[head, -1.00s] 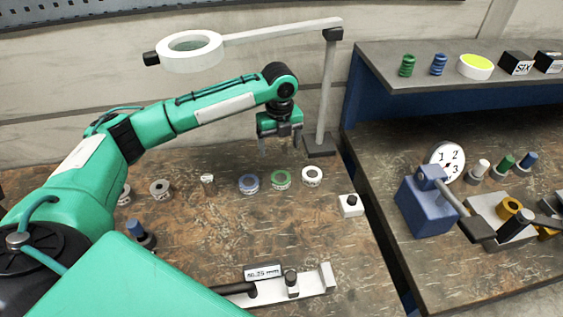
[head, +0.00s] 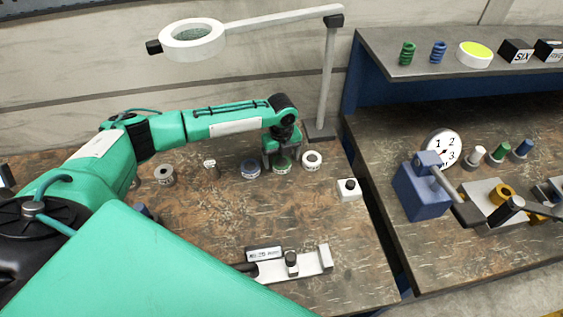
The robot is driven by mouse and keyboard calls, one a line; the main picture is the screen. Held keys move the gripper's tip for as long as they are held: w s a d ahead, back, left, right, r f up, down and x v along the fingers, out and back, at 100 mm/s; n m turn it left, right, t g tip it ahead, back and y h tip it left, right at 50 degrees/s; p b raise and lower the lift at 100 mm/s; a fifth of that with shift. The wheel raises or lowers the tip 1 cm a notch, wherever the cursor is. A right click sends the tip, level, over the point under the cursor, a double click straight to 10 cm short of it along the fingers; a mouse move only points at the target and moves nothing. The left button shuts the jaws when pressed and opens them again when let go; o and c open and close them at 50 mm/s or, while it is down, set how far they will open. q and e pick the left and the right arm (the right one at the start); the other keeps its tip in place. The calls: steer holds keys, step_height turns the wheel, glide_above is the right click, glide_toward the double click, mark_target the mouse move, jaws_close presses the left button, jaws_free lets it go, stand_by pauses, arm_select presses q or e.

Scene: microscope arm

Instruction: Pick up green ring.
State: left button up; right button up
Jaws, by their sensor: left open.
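The green ring (head: 282,166) lies on the brown worktop, between a blue ring (head: 251,168) on its left and a white ring (head: 312,161) on its right. My left gripper (head: 281,158) is pointed down right at the green ring, with its fingers around or just above it. The gripper is open. The fingertips are small and partly hidden against the ring, so I cannot tell whether they touch it. My right gripper is not in view.
A magnifier lamp (head: 192,40) on a post stands behind the gripper. A white block with a black knob (head: 348,189) sits to the right. A grey ring (head: 164,174) and a small metal piece (head: 210,168) lie left.

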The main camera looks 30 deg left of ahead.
arm_select(q)
steer(key=shift+f, duration=0.6)
steer(key=c, duration=1.3)
steer(key=shift+r, duration=0.2)
